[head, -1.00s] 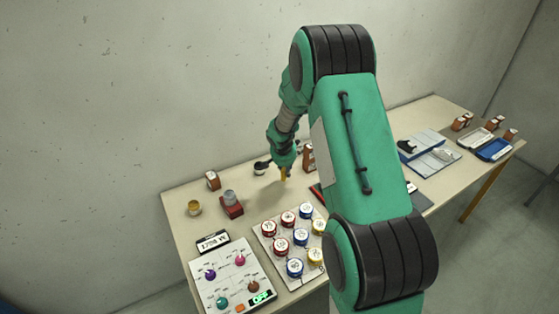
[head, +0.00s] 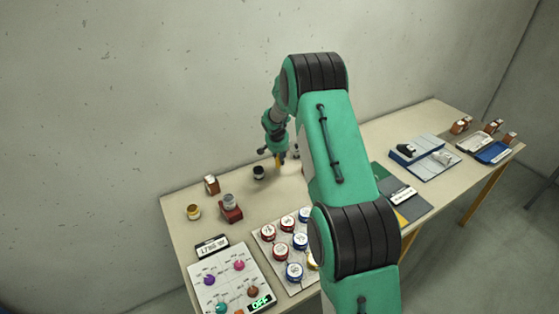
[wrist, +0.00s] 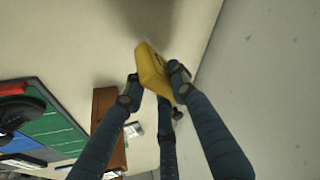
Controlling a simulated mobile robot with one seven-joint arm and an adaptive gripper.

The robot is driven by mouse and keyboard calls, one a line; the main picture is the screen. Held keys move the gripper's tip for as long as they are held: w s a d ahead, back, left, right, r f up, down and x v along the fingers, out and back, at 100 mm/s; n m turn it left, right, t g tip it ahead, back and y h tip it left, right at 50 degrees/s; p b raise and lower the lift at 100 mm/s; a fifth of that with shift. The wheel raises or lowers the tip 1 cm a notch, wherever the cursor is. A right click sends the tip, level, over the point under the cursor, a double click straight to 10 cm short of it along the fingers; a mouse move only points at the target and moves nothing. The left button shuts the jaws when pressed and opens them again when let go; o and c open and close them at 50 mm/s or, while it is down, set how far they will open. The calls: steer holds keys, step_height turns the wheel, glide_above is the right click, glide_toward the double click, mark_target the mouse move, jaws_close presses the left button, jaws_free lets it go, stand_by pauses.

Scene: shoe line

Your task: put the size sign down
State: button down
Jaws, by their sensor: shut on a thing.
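The size sign, a small yellow block, is gripped between my gripper's dark blue fingers in the wrist view (wrist: 152,72). It shows as a small yellow patch in the head view (head: 277,164). My gripper (wrist: 158,85) is shut on it, over the far part of the table near the wall. In the wrist view bare table surface lies around the sign. Whether the sign touches the table I cannot tell. Dark marks on one face of it are too small to read.
A brown block (wrist: 107,128) and a green and blue board (wrist: 50,128) show in the wrist view. The wall (wrist: 270,80) is close. A red block (head: 231,214), knob panel (head: 236,278) and blue tray (head: 494,152) stand on the table.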

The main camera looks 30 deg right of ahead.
steer(key=shift+w+d+f, duration=0.1)
steer(key=shift+w+d, duration=0.2)
steer(key=shift+w, duration=0.5)
steer(key=shift+w+d+f, duration=0.1)
steer(key=shift+w+d, duration=0.2)
steer(key=shift+w, duration=0.5)
steer(key=shift+f+b, duration=0.5)
steer(key=shift+f, duration=1.2)
steer(key=shift+f, duration=0.2)
steer(key=c, duration=1.4)
jaws_free()
steer(key=shift+c, duration=0.2)
steer(key=shift+r, duration=0.2)
steer(key=shift+s+a+r, duration=0.15)
steer(key=shift+r, duration=0.4)
steer(key=p+v, duration=0.2)
steer(key=v, duration=0.9)
steer(key=shift+a+f, duration=0.1)
